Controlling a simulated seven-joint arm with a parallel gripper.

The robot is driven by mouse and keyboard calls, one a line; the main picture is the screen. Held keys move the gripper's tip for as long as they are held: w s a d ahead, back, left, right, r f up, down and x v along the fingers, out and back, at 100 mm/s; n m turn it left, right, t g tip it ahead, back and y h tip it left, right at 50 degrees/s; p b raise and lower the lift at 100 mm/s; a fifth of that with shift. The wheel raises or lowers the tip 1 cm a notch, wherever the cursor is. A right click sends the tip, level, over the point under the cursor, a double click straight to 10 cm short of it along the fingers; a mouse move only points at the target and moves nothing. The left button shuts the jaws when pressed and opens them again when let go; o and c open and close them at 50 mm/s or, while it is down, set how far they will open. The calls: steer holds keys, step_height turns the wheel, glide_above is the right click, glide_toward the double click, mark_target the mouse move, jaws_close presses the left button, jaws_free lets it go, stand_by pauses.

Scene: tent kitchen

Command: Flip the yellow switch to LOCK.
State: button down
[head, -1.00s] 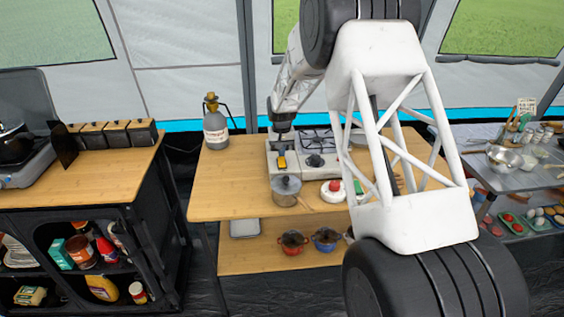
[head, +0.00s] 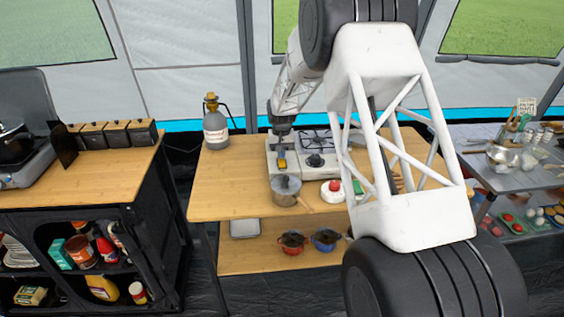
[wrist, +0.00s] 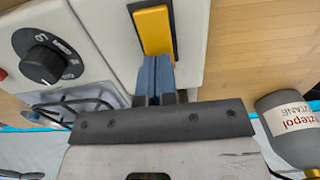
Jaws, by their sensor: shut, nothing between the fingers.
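The yellow switch (wrist: 154,32) sits in a dark frame on the front panel of the white stove (wrist: 112,22). In the head view the yellow switch (head: 282,164) shows small, just below my gripper (head: 281,153). In the wrist view my gripper (wrist: 156,72) is shut and empty, its blue fingertips together at the lower end of the switch. The tips look very close to the switch or touching it; I cannot tell which. No LOCK marking is readable, and the fingers partly cover the switch's lower end.
A black knob (wrist: 43,62) is on the same panel. A gas bottle (head: 215,130) stands left of the stove. A lidded pot (head: 286,190) stands in front. The wooden table (head: 232,180) is clear at left.

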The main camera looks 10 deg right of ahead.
steer(key=shift+f, duration=0.35)
stand_by(0.3)
steer(key=shift+r, duration=3.5)
steer(key=shift+r, duration=0.1)
